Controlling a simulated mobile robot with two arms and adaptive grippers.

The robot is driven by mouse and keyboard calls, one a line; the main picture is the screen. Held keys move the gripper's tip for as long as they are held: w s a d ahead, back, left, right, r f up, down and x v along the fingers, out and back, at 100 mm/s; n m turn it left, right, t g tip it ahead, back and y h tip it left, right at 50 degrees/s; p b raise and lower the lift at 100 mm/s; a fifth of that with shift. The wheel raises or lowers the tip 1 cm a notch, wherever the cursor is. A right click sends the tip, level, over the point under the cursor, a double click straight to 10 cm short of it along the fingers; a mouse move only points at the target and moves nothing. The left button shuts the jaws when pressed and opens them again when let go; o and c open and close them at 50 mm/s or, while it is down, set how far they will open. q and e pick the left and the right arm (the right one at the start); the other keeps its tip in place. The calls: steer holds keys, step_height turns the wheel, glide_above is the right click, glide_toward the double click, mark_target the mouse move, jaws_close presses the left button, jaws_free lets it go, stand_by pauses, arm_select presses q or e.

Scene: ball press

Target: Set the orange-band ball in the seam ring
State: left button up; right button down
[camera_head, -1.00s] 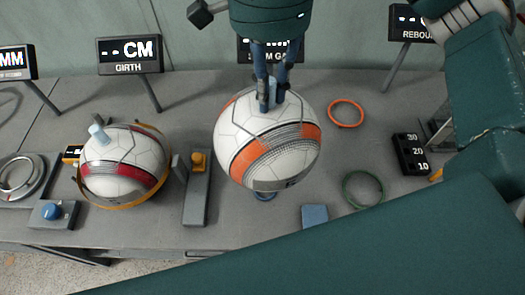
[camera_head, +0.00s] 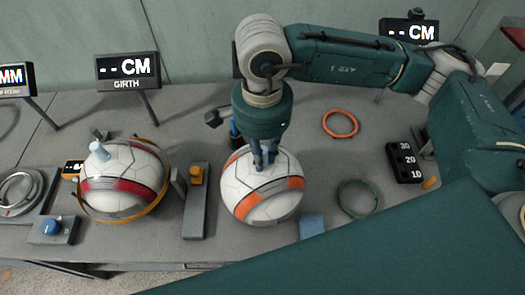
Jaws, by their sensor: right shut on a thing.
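The orange-band ball (camera_head: 247,182), white with an orange and grey band, is at the middle of the bench (camera_head: 325,160). My right gripper (camera_head: 265,163) reaches down from above and is shut on its top; the fingers and wrist hide the held part. The ball covers what lies beneath it, so I cannot see a seam ring there or tell whether the ball touches one. An orange ring (camera_head: 340,112) and a green ring (camera_head: 357,182) lie flat to the right; neither is labelled. My left gripper is not in view.
A red-band ball (camera_head: 125,168) sits in a yellow hoop at the left. A grey stand with an orange block (camera_head: 197,175) is close left of the orange-band ball. A blue block (camera_head: 312,226) and a black number block (camera_head: 404,163) are to the right.

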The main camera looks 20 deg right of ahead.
steer(key=shift+f+b, duration=0.25)
steer(key=shift+b, duration=0.2)
steer(key=c, duration=1.6)
jaws_free()
steer(key=shift+r, duration=0.15)
steer(key=shift+r+p, duration=0.3)
steer(key=shift+p, duration=0.35)
step_height(320, 180, up, 11)
steer(key=b, duration=0.3)
steer(key=shift+a+f, duration=0.1)
steer(key=shift+f, duration=0.1)
steer(key=shift+r, duration=0.55)
